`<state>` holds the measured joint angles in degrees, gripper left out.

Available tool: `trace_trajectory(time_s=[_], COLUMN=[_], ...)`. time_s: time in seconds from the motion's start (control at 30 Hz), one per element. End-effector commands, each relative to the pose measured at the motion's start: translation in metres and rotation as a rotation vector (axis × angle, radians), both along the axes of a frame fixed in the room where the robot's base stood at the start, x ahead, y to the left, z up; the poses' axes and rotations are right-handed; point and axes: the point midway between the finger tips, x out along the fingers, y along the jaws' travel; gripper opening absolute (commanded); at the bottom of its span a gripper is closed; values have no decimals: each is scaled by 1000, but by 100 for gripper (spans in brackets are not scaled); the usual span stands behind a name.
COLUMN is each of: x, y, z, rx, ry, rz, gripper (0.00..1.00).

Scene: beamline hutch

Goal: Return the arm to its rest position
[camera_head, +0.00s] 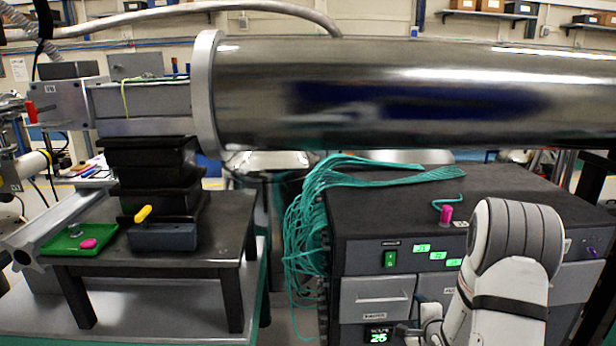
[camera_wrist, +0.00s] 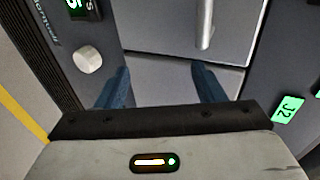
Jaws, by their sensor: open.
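My gripper (camera_wrist: 160,88) shows in the wrist view with its two blue fingers apart and nothing between them. It faces the front of a dark equipment cabinet, near a grey drawer front (camera_wrist: 165,30) with a light bar handle. My white and grey arm (camera_head: 510,255) shows at the lower right of the head view, in front of the same cabinet (camera_head: 350,220). The gripper's fingers are hidden or too unclear to make out in the head view. I cannot tell whether they touch the cabinet.
A long metal cylinder (camera_head: 420,95) spans the upper scene. A bundle of teal cables (camera_head: 305,230) hangs at the cabinet's left side. A black table (camera_head: 150,255) at left holds a green tray (camera_head: 65,243). A magenta cylinder (camera_head: 446,214) stands on the cabinet. A white knob (camera_wrist: 88,60) is close to my gripper.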

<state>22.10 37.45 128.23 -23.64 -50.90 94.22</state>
Motion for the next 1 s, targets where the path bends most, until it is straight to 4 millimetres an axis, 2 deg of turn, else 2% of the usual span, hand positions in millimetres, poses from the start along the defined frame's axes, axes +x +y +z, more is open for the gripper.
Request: trace_trajectory(time_s=[0.03,0.17,0.37,0.57,0.7,0.83,0.9,1.0], x=[-2,-16,-60,-124,-179,-234,-260,-288], y=[6,20,48,82,107,129,139,149], z=[31,85,166,240,287,323,336,350], rx=[-70,-266,-532,-734,-839,-910,-936,-960], ry=[31,151,350,528,628,688,708,722], rz=[25,102,272,509,717,929,1036,1156], gripper=[62,62,62,62,62,62,62,62])
